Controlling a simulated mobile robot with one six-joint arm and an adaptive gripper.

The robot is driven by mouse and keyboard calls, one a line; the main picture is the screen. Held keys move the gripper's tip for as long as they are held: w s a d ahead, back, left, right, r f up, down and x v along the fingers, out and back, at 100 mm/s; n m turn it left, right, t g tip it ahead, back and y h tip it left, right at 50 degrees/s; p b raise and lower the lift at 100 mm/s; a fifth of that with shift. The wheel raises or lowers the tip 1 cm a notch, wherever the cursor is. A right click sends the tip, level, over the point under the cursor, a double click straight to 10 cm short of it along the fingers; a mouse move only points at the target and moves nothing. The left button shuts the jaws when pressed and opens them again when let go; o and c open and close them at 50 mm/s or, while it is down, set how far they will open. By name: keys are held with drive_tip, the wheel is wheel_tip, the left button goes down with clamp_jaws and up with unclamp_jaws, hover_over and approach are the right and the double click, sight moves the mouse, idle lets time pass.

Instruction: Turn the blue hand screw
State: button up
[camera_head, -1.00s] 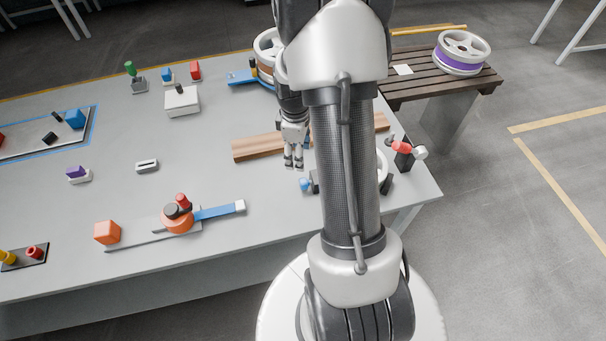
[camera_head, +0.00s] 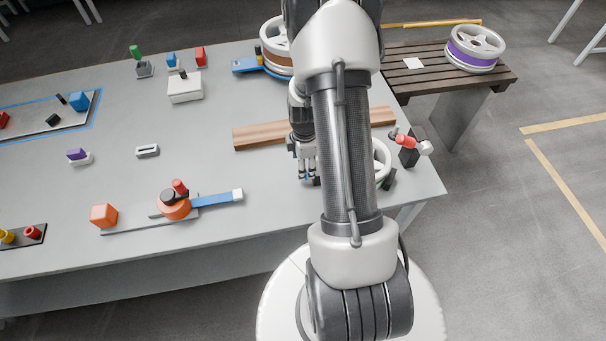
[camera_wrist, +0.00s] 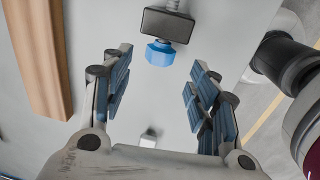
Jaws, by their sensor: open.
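The blue hand screw (camera_wrist: 160,54) shows in the wrist view as a ridged blue knob on the near side of a dark block (camera_wrist: 167,24). My gripper (camera_wrist: 161,75) is open, with its two blue-padded fingers to the left and right of the knob's line. The knob is at or just beyond the fingertips, in the gap between them, and nothing is held. In the head view my gripper (camera_head: 307,174) points down at the table near the front right. There the fingers largely hide the blue screw, so contact cannot be told.
A wooden plank (camera_head: 262,134) lies behind my gripper, and shows at left in the wrist view (camera_wrist: 38,60). A white wheel (camera_head: 382,160) and a red-handled clamp (camera_head: 406,142) stand to the right, partly behind my arm. An orange disc with a blue lever (camera_head: 217,197) lies left.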

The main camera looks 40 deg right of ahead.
drive_tip(key=f, duration=0.3)
drive_tip(key=f+b, duration=0.1)
drive_tip(key=f, duration=0.2)
drive_tip(key=shift+w+d, duration=0.15)
drive_tip(key=shift+w, duration=0.05)
drive_tip(key=c, duration=1)
drive_tip(key=shift+c, duration=0.3)
drive_tip(key=shift+w+d+g+y+p, duration=0.15)
drive_tip(key=shift+w+g+y+p, duration=0.15)
drive_tip(key=shift+g+y+p, duration=0.6)
drive_tip(key=g, duration=0.1)
drive_tip(key=g+y+b, duration=0.1)
drive_tip(key=shift+w+d+f+g, duration=0.2)
drive_tip(key=shift+f+g, duration=0.1)
drive_tip(key=shift+g, duration=0.1)
drive_tip(key=g+y+b, duration=0.1)
drive_tip(key=b, duration=0.1)
drive_tip(key=g+y+b, duration=0.1)
drive_tip(key=g+b, duration=0.1)
drive_tip(key=b, duration=0.1)
drive_tip(key=shift+w+f, duration=0.15)
drive_tip(key=shift+f, duration=0.2)
drive_tip(key=g+b, duration=0.1)
drive_tip(key=b, duration=0.2)
drive_tip(key=shift+d+r+y, duration=0.1)
drive_tip(key=shift+y, duration=0.3)
